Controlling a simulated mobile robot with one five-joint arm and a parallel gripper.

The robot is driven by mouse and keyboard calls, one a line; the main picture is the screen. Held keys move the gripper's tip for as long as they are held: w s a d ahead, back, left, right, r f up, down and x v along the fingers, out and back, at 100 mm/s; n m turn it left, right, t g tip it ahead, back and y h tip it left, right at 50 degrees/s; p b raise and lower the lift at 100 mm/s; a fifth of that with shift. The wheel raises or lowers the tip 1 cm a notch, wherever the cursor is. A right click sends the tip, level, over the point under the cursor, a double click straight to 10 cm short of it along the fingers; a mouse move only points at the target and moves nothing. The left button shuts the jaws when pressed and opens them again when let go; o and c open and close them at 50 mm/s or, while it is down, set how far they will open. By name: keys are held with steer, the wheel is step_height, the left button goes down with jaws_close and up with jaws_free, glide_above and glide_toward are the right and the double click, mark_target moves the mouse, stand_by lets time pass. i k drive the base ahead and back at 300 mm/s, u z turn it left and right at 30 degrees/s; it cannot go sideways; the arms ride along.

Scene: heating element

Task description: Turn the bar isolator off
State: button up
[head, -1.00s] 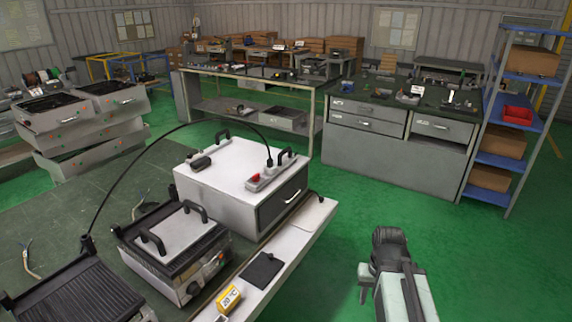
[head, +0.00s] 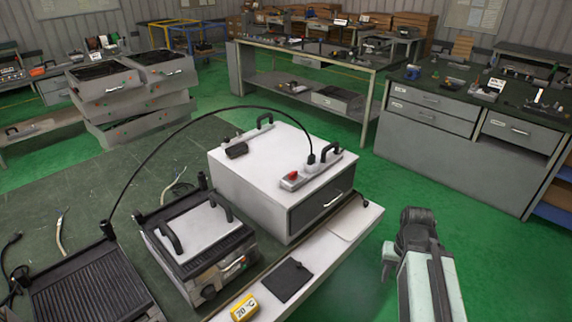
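A white and grey power bar with a red switch (head: 292,175) lies on top of the white box (head: 240,170), near its right edge; I take this bar (head: 318,169) to be the bar isolator. A black plug with a cable sits in its far end. I cannot tell the switch's position. My arm (head: 420,262) stands at the lower right, apart from the box and over the green floor. Its end is not clear in this view, so I cannot make out the fingers. Nothing of mine touches the bar.
A contact grill (head: 200,245) and a ribbed hot plate (head: 85,290) stand left of the box. A yellow 20 °C display (head: 244,307) and a black pad (head: 288,281) lie on the front white ledge. Green floor is free right of the bench.

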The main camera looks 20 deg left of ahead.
mark_target(292, 176)
steer(key=u, duration=0.3)
steer(key=i, duration=0.5)
steer(key=u, duration=0.45)
steer(key=k, duration=0.85)
steer(key=u, duration=0.2)
steer(key=i, duration=0.45)
steer(key=z, duration=0.1)
